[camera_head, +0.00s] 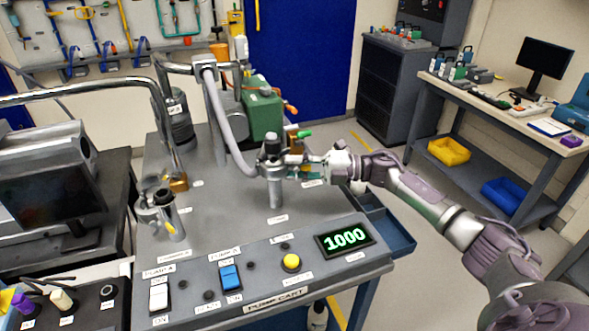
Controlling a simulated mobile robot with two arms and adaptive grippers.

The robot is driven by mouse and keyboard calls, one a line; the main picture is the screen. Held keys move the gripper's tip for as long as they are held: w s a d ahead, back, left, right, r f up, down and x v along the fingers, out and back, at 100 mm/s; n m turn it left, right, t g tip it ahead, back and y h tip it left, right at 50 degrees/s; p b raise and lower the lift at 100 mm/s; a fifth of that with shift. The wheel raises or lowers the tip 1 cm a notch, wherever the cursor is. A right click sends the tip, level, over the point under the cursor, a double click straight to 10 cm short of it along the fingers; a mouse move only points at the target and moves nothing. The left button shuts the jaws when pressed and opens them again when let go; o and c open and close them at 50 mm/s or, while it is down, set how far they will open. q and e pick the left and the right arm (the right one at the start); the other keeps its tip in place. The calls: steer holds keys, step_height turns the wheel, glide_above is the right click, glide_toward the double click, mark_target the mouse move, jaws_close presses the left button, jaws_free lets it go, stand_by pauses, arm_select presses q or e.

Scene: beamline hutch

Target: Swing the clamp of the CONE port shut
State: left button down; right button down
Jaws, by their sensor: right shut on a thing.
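A metal port post (275,187) stands upright near the middle of the grey pump cart top, with a dark cap and a clamp (272,165) around its upper part. A grey hose runs down to it from the back. My right gripper (299,165) reaches in from the right at clamp height and is shut on part of this clamp. The fingers hide the held part, and I cannot tell how far the clamp stands open. A second port post (174,226) stands at the left with metal clamp parts at its top. The port labels are too small to read. My left gripper is not in view.
The pump cart (225,240) has a front panel with switches, a yellow button (291,262) and a display (345,238) reading 1000. A green pump (262,112) and grey hose (220,125) stand behind. A blue side tray (388,228) hangs at the right. Monitor equipment is at far left.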

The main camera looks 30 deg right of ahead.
steer(key=c, duration=1.1)
jaws_free()
steer(key=v, duration=1.2)
